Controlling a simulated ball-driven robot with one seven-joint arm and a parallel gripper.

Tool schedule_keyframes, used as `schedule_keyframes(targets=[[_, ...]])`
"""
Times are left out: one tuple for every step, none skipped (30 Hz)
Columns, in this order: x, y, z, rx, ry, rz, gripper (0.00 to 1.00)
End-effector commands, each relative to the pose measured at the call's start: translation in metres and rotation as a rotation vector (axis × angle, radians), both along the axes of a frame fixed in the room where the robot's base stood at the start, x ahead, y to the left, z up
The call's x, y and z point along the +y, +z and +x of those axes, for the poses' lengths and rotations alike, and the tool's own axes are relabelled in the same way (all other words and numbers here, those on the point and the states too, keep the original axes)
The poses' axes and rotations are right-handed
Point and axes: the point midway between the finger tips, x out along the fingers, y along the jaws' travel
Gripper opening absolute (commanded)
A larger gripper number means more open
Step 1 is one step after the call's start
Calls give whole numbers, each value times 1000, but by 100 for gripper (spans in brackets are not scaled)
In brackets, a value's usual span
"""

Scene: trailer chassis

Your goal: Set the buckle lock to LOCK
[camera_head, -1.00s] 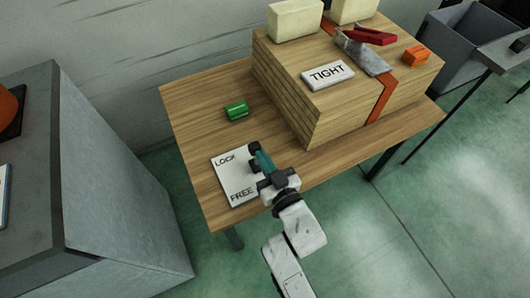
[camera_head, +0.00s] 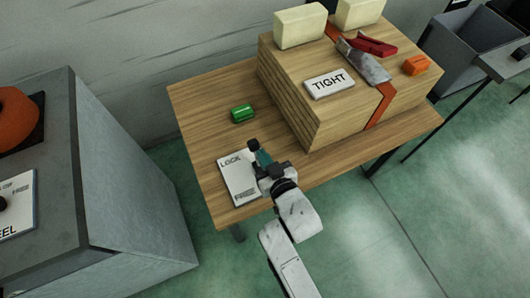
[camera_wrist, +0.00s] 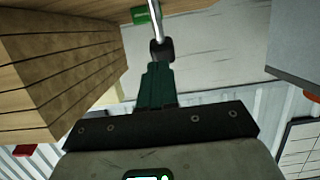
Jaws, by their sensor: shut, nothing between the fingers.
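The buckle lock has a white plate (camera_head: 240,186) on the near left part of the wooden table, with LOCK at its far end and FREE at its near end. Its dark knob (camera_head: 253,145) shows beyond the fingertips, toward the LOCK end. The wrist view shows the knob (camera_wrist: 161,50) on a pale metal rod. My gripper (camera_head: 261,156) is shut and empty, its teal fingers just short of the knob; I cannot tell whether they touch. The gripper (camera_wrist: 157,72) hides the right part of the plate and the lever's base in the head view.
A strapped wooden stack (camera_head: 310,110) with a TIGHT sign (camera_head: 330,83) stands right of my gripper. A green block (camera_head: 242,113) lies beyond the plate. A grey cabinet (camera_head: 130,190) stands to the left. The table's far left part is clear.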

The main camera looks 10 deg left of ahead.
Motion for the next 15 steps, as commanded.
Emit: schedule_keyframes(targets=[[1,7,0,13,0,-9,0],[2,7,1,22,0,-15,0],[2,7,1,34,0,-23,0],[3,7,1,44,0,-29,0],[3,7,2,54,0,-35,0],[4,7,2,66,0,-43,0],[5,7,3,76,0,-50,0],[6,8,4,85,0,-56,0],[7,7,4,99,0,-66,0],[7,7,5,109,1,-72,0],[8,7,6,120,1,-80,0],[9,7,7,133,1,-89,0],[10,6,8,143,1,-96,0],[10,5,8,141,0,-95,0],[11,5,9,139,0,-94,0]])
